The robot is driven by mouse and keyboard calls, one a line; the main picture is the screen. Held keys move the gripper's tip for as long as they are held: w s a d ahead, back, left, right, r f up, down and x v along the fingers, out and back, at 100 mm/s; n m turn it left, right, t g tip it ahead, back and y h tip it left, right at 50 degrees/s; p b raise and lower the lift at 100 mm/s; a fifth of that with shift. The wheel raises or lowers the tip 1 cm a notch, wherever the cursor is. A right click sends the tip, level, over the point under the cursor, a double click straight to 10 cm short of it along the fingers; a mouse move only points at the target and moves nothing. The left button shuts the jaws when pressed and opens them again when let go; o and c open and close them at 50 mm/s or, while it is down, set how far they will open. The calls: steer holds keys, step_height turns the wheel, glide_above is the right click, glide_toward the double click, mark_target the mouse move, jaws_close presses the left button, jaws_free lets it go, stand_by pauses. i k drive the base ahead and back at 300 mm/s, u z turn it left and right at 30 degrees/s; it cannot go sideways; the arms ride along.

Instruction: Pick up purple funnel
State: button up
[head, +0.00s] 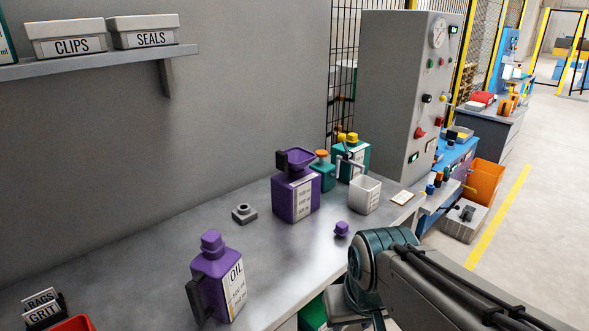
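The purple funnel (298,158) sits on top of a purple square can (296,198) with a white label and a dark handle, on the grey workbench. Its wide mouth faces up; its lower end is hidden in or behind the can's top. My arm enters at the lower right, in front of the bench and well apart from the funnel. The fingers of my gripper do not show.
A purple OIL bottle (217,280) stands nearer on the bench (290,255). A small purple cap (342,229) lies right of the can. Teal containers (352,160) and a white cup (365,194) stand behind right. A grey block (244,213) lies left.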

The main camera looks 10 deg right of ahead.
mark_target(296, 160)
steer(key=z, duration=1.6)
steer(key=i, duration=1.25)
steer(key=u, duration=1.9)
